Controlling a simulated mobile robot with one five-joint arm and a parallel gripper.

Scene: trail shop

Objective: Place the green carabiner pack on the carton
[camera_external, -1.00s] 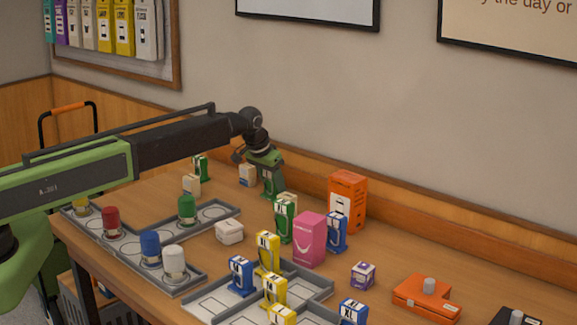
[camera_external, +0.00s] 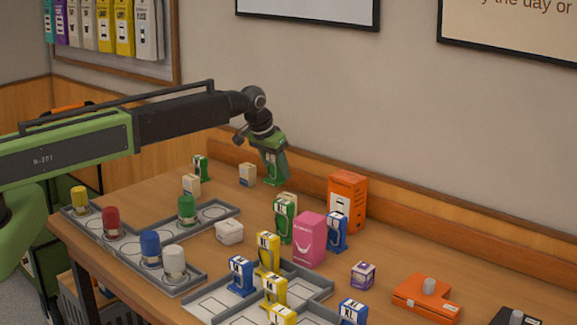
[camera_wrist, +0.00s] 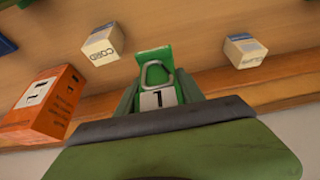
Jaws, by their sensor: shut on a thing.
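My gripper (camera_external: 273,172) is above the far side of the table, near the wall. It is shut on a green carabiner pack (camera_wrist: 155,72), which shows a grey carabiner and a white label with a "1" in the wrist view. In the external view the pack (camera_external: 273,182) is partly hidden by the fingers and appears just off the table. A tall orange carton (camera_external: 347,200) stands to the right of my gripper; it also shows at the left of the wrist view (camera_wrist: 45,105). Its top looks bare.
Two small white boxes (camera_external: 247,174) (camera_external: 191,185) and another green pack (camera_external: 200,167) stand to the left. A green pack (camera_external: 284,222), a pink box (camera_external: 309,239) and a blue pack (camera_external: 337,232) stand close to the orange carton. Grey trays (camera_external: 215,212) lie in front.

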